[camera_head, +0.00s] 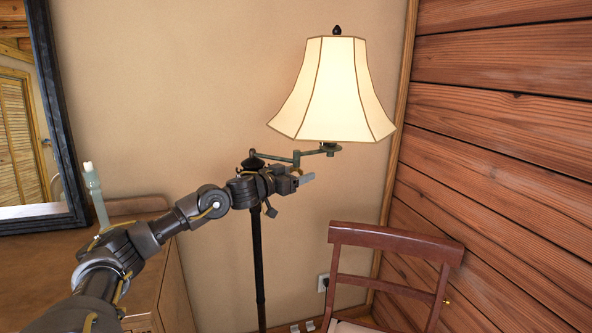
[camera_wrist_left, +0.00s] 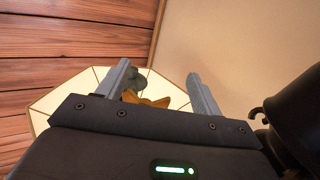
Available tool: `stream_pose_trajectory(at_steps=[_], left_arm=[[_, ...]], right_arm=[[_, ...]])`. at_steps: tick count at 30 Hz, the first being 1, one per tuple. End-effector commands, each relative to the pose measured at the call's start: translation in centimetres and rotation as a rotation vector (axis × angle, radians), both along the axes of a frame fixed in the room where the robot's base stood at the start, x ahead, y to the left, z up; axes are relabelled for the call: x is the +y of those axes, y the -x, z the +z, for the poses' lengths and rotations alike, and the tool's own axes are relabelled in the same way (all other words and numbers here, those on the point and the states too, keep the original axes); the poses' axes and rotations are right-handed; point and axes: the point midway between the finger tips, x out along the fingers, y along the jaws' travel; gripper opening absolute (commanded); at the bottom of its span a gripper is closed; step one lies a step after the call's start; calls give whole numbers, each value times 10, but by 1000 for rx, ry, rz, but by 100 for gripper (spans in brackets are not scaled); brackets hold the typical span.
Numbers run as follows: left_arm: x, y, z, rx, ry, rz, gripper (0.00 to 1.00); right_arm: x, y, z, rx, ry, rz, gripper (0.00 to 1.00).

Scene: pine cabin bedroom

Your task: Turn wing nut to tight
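A brass-coloured piece that looks like the wing nut (camera_wrist_left: 152,102) shows in the left wrist view, between the two fingers of my left gripper (camera_wrist_left: 160,74). The fingers are apart, with a gap to the nut visible on the right; I cannot tell whether the left finger touches it. In the head view my left gripper (camera_head: 303,179) is at the swing arm (camera_head: 276,156) of the floor lamp, below the lampshade (camera_head: 336,92). The nut is not clear there, and its turn position cannot be read. My right gripper is out of view.
The lamp's dark pole (camera_head: 258,270) stands behind my left arm. A wooden chair (camera_head: 395,240) is at the lower right, by the plank wall (camera_head: 500,130). A wooden dresser (camera_head: 172,285) with a pale bottle (camera_head: 95,195) and a dark-framed mirror (camera_head: 60,110) are at left.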

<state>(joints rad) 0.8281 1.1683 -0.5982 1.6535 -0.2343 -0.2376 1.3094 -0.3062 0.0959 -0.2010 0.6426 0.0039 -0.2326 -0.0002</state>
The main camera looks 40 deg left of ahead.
Motion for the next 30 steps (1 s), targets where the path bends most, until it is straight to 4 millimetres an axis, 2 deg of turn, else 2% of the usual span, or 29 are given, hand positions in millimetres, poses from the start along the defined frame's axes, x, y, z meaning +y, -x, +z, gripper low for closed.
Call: stream_pose_trajectory(at_steps=[4,13,23,30], left_arm=[[-5,-7,4,-2,-5,1,65],[-3,-8,2,-1,-3,0,64],[-2,-7,3,-2,-5,5,21],[-2,-8,4,-3,-4,20,21]], right_arm=[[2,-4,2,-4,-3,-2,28],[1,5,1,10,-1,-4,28],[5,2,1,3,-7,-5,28],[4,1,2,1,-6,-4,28]])
